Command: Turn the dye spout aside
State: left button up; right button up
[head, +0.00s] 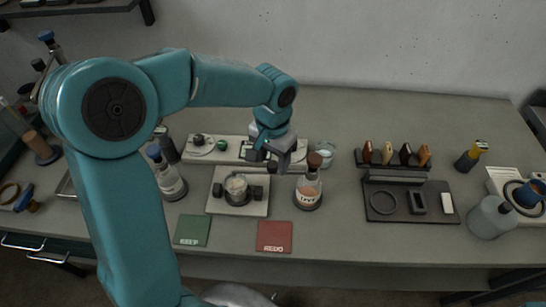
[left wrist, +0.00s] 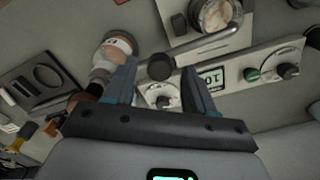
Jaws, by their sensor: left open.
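The dye spout shows in the left wrist view as a grey metal bar (left wrist: 208,48) with a dark round knob (left wrist: 160,66) at its near end. The bar runs from the knob toward the stirrer plate with the clamped glass vessel (left wrist: 215,15). My left gripper (left wrist: 160,70) is open, with the knob between its fingertips in that view; I cannot tell whether they touch it. My right gripper is not in view.
A pale control panel (head: 205,155) with knobs and a green button lies behind the vessel. Green (head: 192,231) and red (head: 274,237) mats lie at the front edge. Another bottle (head: 170,182) stands left; a dark tray (head: 400,212) lies right.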

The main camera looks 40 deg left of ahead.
pick_arm(q)
jog(key=shift+f, duration=0.2)
jog(key=shift+s+d+r, duration=0.1)
jog(key=shift+s+r, duration=0.05)
jog(key=shift+s, duration=0.1)
jog(key=shift+w, duration=0.2)
grip_shut()
